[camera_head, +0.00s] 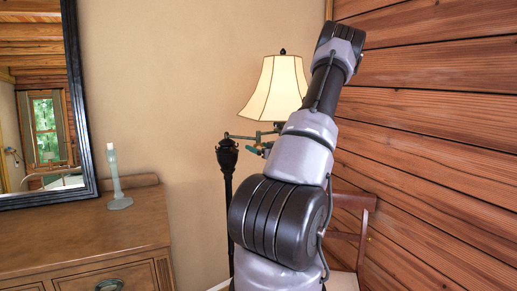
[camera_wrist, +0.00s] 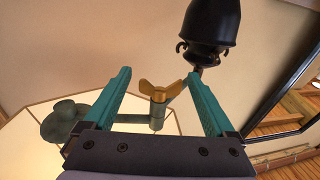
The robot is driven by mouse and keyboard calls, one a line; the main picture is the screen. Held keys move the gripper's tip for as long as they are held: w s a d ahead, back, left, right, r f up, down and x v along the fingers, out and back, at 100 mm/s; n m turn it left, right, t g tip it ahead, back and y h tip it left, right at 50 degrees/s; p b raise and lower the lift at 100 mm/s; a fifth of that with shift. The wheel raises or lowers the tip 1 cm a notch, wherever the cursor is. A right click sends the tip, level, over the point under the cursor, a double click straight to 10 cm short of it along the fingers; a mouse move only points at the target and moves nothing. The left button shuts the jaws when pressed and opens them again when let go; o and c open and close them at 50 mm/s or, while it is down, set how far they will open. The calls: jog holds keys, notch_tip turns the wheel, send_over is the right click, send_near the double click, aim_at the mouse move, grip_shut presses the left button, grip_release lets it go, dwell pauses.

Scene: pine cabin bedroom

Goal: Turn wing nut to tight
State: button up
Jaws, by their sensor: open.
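The brass wing nut (camera_wrist: 159,91) shows in the wrist view with its two wings spread to left and right. It sits on the end of a greenish joint piece (camera_wrist: 157,120) of the lamp's arm. My gripper (camera_wrist: 158,73) is open, with one teal finger on each side of the wing nut. Visible gaps separate the nut from both fingers; how deep it lies between them is hard to tell. In the head view the floor lamp's cream shade (camera_head: 276,90) stands behind my arm. There my arm hides most of the gripper, and the wing nut cannot be made out.
The lamp's dark post (camera_head: 227,165) stands left of my arm; its bell-shaped top (camera_wrist: 211,30) is close beyond the fingers. A wooden dresser (camera_head: 100,240) with a candlestick (camera_head: 117,180) and mirror (camera_head: 85,100) is at left. A plank wall (camera_head: 430,140) and wooden chair (camera_head: 352,205) are at right.

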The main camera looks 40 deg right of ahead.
jog(key=c, duration=1.4)
jog(key=shift+n+y, duration=1)
jog(key=shift+y, duration=0.6)
jog(key=o, duration=1.4)
jog(key=s+d, duration=0.1)
jog(key=s, duration=0.9)
jog(key=shift+s+d, duration=0.15)
jog(key=shift+s, duration=0.2)
